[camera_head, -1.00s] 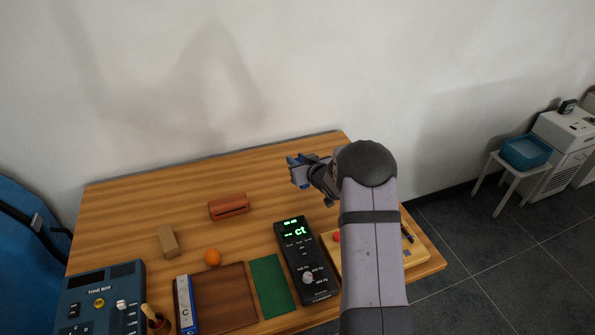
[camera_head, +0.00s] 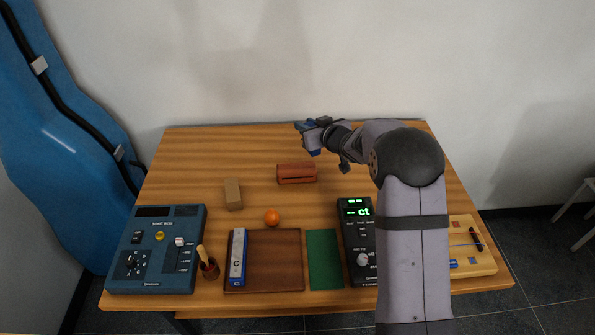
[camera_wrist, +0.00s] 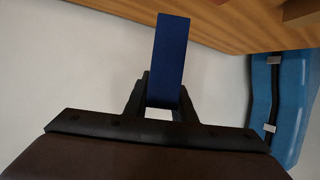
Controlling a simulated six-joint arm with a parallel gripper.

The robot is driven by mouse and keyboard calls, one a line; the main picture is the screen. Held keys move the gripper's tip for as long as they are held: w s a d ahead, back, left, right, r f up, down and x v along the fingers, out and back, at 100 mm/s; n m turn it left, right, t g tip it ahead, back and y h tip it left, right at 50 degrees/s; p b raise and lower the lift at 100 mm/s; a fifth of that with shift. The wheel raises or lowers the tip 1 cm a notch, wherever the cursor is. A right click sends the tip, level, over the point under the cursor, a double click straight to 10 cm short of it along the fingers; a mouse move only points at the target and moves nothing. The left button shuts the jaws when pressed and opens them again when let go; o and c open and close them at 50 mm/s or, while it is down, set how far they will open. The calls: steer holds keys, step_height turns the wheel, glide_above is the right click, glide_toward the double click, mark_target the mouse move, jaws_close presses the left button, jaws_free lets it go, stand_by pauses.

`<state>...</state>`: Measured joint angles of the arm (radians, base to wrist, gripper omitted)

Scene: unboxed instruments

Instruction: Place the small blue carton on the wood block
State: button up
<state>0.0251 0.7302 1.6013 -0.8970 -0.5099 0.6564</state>
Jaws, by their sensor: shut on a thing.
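The small blue carton (camera_wrist: 171,50) is held between the fingers of my gripper (camera_wrist: 162,100) in the wrist view, its long end sticking out past them. In the head view the carton (camera_head: 314,150) shows partly, with my gripper (camera_head: 307,137) and its dark fingers covering some of it. A reddish-brown wood block (camera_head: 296,174) with a long slot in its front lies on the table, just in front of and slightly left of the gripper in the picture. The carton appears apart from it; its exact height is hard to tell. The block's top looks bare.
A tan box (camera_head: 232,194) and an orange ball (camera_head: 272,217) lie left of the block.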

steer(key=shift+w+a+r+b, duration=0.1)
steer(key=shift+w+a+r, duration=0.2)
steer(key=shift+a, duration=0.45)
steer(key=shift+w+a+r+b, duration=0.15)
steer(key=shift+a+r, duration=0.2)
steer(key=shift+a, duration=0.4)
steer(key=shift+w+a+r+b, duration=0.15)
steer(key=shift+a+r, duration=0.2)
steer(key=shift+a, duration=0.4)
steer(key=shift+f, duration=0.1)
step_height(320, 180, down, 10)
